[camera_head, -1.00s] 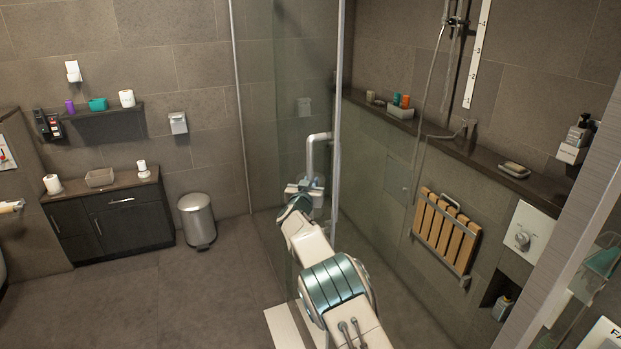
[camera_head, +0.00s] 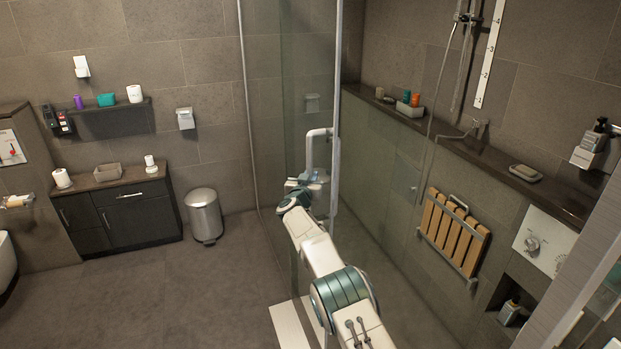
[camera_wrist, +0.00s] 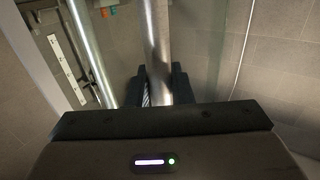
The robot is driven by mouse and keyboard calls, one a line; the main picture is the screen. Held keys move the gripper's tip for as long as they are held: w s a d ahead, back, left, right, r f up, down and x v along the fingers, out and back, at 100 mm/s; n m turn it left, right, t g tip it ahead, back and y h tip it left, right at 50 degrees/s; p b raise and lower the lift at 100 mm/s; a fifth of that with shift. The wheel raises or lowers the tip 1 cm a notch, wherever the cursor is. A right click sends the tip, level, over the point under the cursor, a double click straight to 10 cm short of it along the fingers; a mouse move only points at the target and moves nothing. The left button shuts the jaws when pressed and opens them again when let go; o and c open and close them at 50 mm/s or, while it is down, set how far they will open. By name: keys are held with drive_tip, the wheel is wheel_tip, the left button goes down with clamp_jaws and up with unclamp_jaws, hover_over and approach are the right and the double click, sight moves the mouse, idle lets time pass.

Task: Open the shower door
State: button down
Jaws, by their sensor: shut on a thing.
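The shower door is a clear glass panel (camera_head: 300,90) with a bright upright metal edge (camera_head: 337,90) in the head view. Its pale tubular handle (camera_head: 309,150) bends out from the door near that edge. My gripper (camera_head: 314,178) is at the lower part of the handle, and the fingers are small there. In the wrist view, my gripper (camera_wrist: 158,88) is shut on the shiny handle bar (camera_wrist: 157,45), with a dark finger on each side of it. The metal edge (camera_wrist: 92,50) runs beside the bar. The fingertips are partly hidden behind the gripper body.
A folded wooden seat (camera_head: 455,232) hangs on the right wall below a dark ledge (camera_head: 460,150) with toiletries. A bin (camera_head: 205,215) and a dark cabinet (camera_head: 120,220) stand at the left wall. The floor (camera_head: 190,290) left of the door is clear.

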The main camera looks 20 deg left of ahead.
drive_tip(key=shift+s+a+r, duration=0.1)
drive_tip(key=shift+a+r, duration=0.05)
drive_tip(key=c, duration=1.5)
unclamp_jaws()
drive_tip(key=shift+o, duration=0.8)
drive_tip(key=shift+s+a, duration=0.2)
drive_tip(key=s+d+b, duration=0.1)
drive_tip(key=s+b, duration=0.5)
drive_tip(key=s, duration=0.7)
drive_tip(key=shift+s+d, duration=0.35)
drive_tip(key=shift+d, duration=0.05)
